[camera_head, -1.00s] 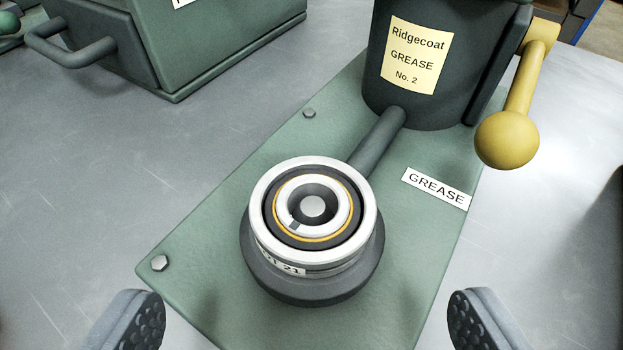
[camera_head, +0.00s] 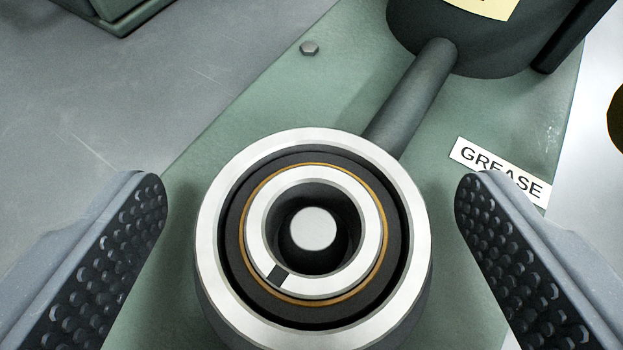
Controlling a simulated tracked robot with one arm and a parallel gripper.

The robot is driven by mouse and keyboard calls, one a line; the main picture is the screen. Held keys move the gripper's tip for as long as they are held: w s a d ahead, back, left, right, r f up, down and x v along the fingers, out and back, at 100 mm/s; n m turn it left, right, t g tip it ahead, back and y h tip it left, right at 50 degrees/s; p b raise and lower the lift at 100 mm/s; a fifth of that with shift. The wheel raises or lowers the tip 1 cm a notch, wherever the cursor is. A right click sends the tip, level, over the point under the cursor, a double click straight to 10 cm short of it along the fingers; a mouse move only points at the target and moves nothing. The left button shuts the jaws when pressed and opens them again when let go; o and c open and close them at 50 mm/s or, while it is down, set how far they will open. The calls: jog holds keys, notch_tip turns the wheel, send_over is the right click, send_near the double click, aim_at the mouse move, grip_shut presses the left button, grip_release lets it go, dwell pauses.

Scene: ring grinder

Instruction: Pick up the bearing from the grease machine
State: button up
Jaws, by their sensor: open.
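The bearing (camera_head: 222,203) is a silver ring with a dark seal, a thin orange line and a silver inner ring with one dark mark. It sits flat on the grease machine (camera_head: 330,95), around a central post (camera_head: 313,229). My gripper (camera_head: 312,195) is open, with one studded dark finger to the left of the bearing and one to the right. A gap shows between each finger and the bearing. The dark seat under the bearing is mostly hidden by it.
A dark pipe (camera_head: 412,100) runs from behind the bearing to the dark grease pot (camera_head: 420,30). A white GREASE label (camera_head: 500,171) lies on the green plate at right. A bolt (camera_head: 310,48) stands on the plate. A green box (camera_head: 125,15) is at the upper left.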

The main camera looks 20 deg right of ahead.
jog(key=c, duration=1.2)
jog(key=shift+r, duration=0.15)
